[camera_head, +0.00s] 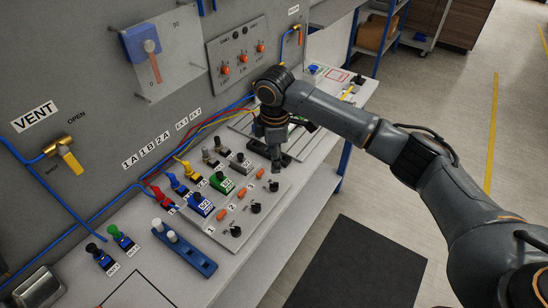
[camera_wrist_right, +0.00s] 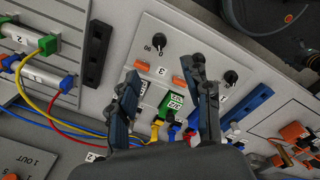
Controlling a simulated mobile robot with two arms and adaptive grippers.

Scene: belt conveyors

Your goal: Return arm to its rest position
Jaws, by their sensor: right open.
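My right arm (camera_head: 350,118) reaches in from the right in the head view, out over the workbench. Its gripper (camera_head: 276,160) points down above the far end of the valve panel (camera_head: 265,210). In the right wrist view the two dark fingers of the gripper (camera_wrist_right: 165,72) stand apart with nothing between them. Beyond them lie the grey panel, a green valve (camera_wrist_right: 172,103) and black knobs (camera_wrist_right: 231,77). The height of the fingertips over the panel is hard to tell. My left gripper is not in view.
A grey upright board with a vent valve (camera_head: 66,155) and a gauge plate (camera_head: 160,55) rises behind the bench. A blue block (camera_head: 185,248) with white pegs lies nearer. Coloured hoses run along the board. A dark mat (camera_head: 355,265) lies on open floor at right.

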